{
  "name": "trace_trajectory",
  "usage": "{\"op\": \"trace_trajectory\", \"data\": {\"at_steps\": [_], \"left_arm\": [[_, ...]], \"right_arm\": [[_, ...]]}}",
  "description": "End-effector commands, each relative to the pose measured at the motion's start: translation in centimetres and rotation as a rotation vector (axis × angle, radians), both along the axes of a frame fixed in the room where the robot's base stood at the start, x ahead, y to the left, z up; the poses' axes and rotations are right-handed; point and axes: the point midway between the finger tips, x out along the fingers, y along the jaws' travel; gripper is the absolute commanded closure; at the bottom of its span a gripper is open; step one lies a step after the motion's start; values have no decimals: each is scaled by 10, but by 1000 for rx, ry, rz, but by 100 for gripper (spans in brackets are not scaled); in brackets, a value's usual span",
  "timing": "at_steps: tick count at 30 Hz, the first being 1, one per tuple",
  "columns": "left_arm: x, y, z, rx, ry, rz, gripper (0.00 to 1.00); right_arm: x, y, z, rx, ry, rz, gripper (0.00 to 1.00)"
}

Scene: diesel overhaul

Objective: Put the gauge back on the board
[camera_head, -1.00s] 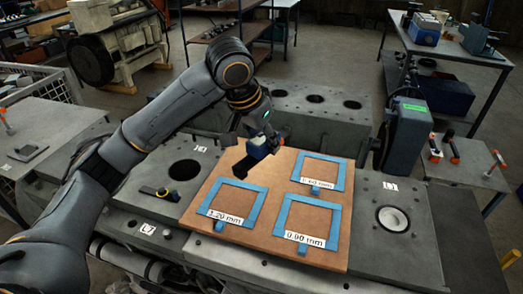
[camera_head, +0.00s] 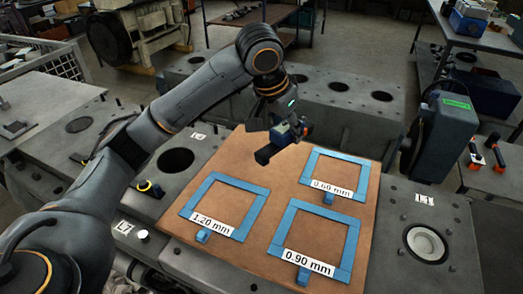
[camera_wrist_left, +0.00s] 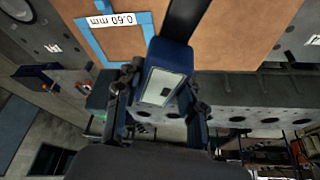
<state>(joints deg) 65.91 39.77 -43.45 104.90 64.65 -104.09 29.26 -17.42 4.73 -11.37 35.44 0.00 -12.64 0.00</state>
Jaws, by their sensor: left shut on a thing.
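My left gripper (camera_head: 281,122) is shut on the gauge (camera_head: 290,134), a blue body with a dark bar sticking out. It holds the gauge over the far part of the brown board (camera_head: 284,188), left of the 0.60 mm frame (camera_head: 312,170). In the left wrist view the gauge (camera_wrist_left: 162,84) shows a pale screen between the fingers. The board also bears a 1.20 mm frame (camera_head: 190,204) and a 0.90 mm frame (camera_head: 281,233), both blue outlines. All three frames look empty. My right gripper is not in view.
The board lies on a grey engine block (camera_head: 425,208) with round bores. A dark upright device (camera_head: 440,140) with a green strip stands right of the board. A small yellow-and-black item (camera_head: 150,188) lies left of it. Orange-handled tools (camera_head: 486,155) lie at the far right.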

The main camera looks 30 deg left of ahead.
Motion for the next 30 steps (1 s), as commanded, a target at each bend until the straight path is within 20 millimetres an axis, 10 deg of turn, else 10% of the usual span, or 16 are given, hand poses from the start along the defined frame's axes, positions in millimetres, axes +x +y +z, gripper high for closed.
{"op": "trace_trajectory", "data": {"at_steps": [15,30], "left_arm": [[59,90,-63,1,2,4,100],[73,111,-114,1,2,0,100]], "right_arm": [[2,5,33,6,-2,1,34],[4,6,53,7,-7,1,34]]}}
